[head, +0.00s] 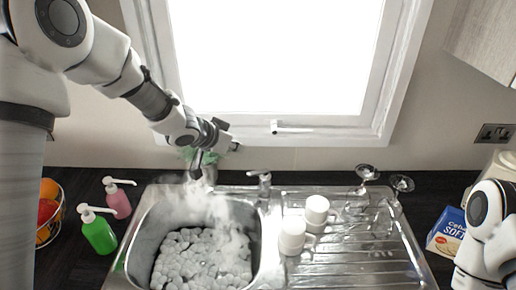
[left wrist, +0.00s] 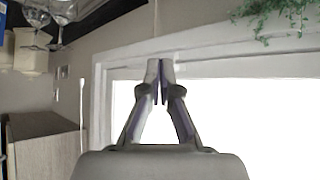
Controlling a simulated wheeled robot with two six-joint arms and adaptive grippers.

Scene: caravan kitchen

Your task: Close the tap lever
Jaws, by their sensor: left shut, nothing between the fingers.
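A metal fitting that looks like a tap or its lever (head: 264,182) stands upright at the back of the steel sink (head: 135,235), between bowl and drainer. A second grey upright part, perhaps the spout (head: 197,164), shows below my left gripper and is partly hidden. I cannot tell how the lever is turned. My left gripper (head: 235,146) is above the back of the sink, in front of the window frame, up and left of the fitting. In the left wrist view its fingers (left wrist: 160,80) are shut and empty. My right gripper is out of view.
White steam (head: 205,205) rises over pale lumps or foam in the bowl. Two white cups (head: 292,236) stand by the drainer; two glasses (head: 366,174) stand behind it. Green (head: 99,232) and pink (head: 118,200) pump bottles stand left. A blue box (head: 446,232) is right.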

